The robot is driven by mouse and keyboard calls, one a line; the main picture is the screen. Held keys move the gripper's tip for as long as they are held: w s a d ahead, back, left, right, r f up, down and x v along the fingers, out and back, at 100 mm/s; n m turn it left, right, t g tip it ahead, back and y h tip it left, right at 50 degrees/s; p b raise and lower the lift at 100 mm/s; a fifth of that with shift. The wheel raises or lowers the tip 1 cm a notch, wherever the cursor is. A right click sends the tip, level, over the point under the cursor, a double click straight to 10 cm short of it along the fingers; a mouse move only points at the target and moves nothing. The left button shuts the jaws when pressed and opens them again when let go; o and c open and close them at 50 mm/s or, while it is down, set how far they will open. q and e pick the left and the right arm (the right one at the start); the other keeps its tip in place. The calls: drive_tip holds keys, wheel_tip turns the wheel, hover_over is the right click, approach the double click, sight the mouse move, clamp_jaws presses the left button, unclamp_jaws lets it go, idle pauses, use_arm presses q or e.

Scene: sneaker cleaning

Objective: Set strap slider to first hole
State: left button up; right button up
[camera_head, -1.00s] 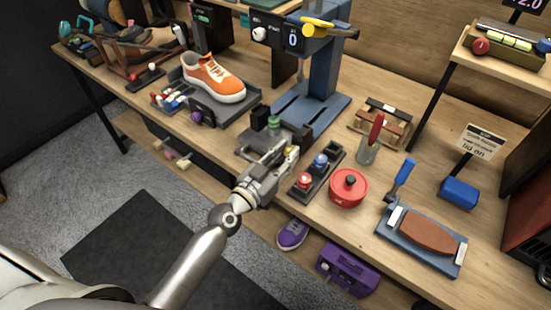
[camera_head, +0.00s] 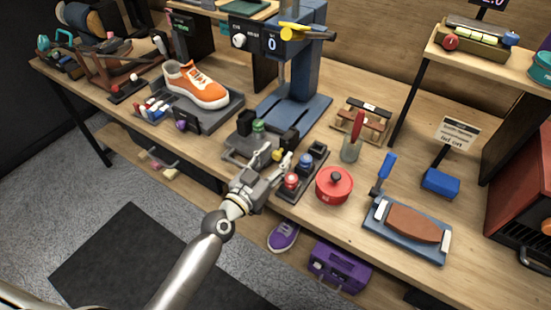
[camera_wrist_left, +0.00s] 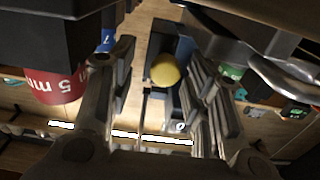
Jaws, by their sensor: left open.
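A grey and black fixture (camera_head: 240,150) stands at the bench's front edge in the head view, with a green knob (camera_head: 258,125) and black blocks on top. A small yellow knob (camera_head: 277,155) shows at its right side. Which part is the strap slider, and its holes, I cannot make out. My left gripper (camera_head: 280,163) is open at the yellow knob. In the left wrist view the round yellow knob (camera_wrist_left: 165,69) lies between the spread fingers of the left gripper (camera_wrist_left: 162,80), with a visible gap on each side. My right gripper is not in view.
A red pot (camera_head: 334,184) stands beyond. An orange sneaker (camera_head: 197,84) sits back left.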

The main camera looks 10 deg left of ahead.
use_arm(q)
drive_tip(key=v, duration=1.1)
drive_tip(key=shift+s, duration=0.4)
drive_tip(key=s+a+f+g+y, duration=0.1)
drive_tip(key=s+a+f+g, duration=0.15)
drive_tip(key=f, duration=0.85)
drive_tip(key=s+a+f+n+g+y, duration=0.1)
drive_tip(key=s+f+g+y, duration=0.15)
drive_tip(key=f, duration=0.85)
drive_tip(key=s+a+f+g, duration=0.2)
drive_tip(key=s+f, duration=0.1)
drive_tip(key=f, duration=0.7)
drive_tip(key=s+a+f+g+y, duration=0.1)
drive_tip(key=s+f+g, duration=0.3)
drive_tip(key=s+f, duration=0.6)
drive_tip(key=s+a+f+g+y, duration=0.1)
drive_tip(key=s+f+g, duration=0.4)
drive_tip(key=s+f, duration=0.5)
drive_tip(key=s, duration=0.8)
drive_tip(key=shift+s+a+n+y, duration=0.25)
drive_tip(key=shift+n+y, duration=0.05)
drive_tip(key=shift+y, duration=0.05)
